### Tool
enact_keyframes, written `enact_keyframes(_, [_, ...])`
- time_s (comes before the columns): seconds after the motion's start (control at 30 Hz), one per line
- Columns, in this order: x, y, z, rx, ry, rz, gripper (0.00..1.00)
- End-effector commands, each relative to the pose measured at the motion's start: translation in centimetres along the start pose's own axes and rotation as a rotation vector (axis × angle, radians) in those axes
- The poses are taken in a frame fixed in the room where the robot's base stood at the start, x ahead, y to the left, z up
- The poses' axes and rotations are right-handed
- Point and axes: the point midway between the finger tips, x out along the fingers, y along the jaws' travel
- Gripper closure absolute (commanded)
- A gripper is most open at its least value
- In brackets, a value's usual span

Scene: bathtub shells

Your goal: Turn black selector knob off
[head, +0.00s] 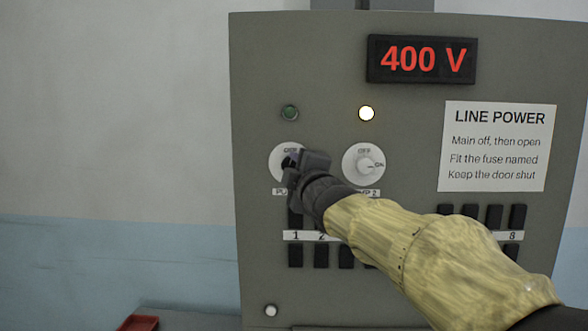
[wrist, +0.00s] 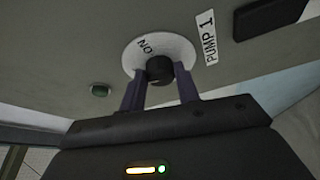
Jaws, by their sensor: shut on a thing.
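The black selector knob (wrist: 159,69) sits on a round white dial plate (wrist: 185,46) with a PUMP 1 label (wrist: 208,37) beside it in the wrist view. My gripper (wrist: 158,84) has one finger on each side of the knob and is shut on it. In the head view my gripper (head: 300,163) covers most of the knob and part of its white dial (head: 278,163). "OFF" shows at the dial's top in the head view, and "NO" reads upside down in the wrist view. The knob's pointer direction is hidden.
A second dial (head: 363,164), partly labelled "P 2", is close to the right. A dark green lamp (head: 289,113) and a lit white lamp (head: 366,113) are above. Fuse rows (head: 346,256) lie below, partly behind my arm. A 400 V display (head: 422,60) and sign (head: 497,146) are right.

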Motion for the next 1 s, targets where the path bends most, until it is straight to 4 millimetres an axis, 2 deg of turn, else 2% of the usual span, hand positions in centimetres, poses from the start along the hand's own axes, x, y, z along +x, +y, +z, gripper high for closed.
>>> enact_keyframes(0.4, [0.05,0.36,-0.2,-0.215,0.003,-0.091,0.91])
enact_keyframes(0.93, [0.04,0.14,-0.18,-0.245,0.003,-0.104,0.91])
enact_keyframes(0.97, [0.04,0.14,-0.18,-0.245,0.004,-0.104,0.64])
enact_keyframes(1.0, [0.04,0.15,-0.18,-0.245,0.004,-0.104,0.56])
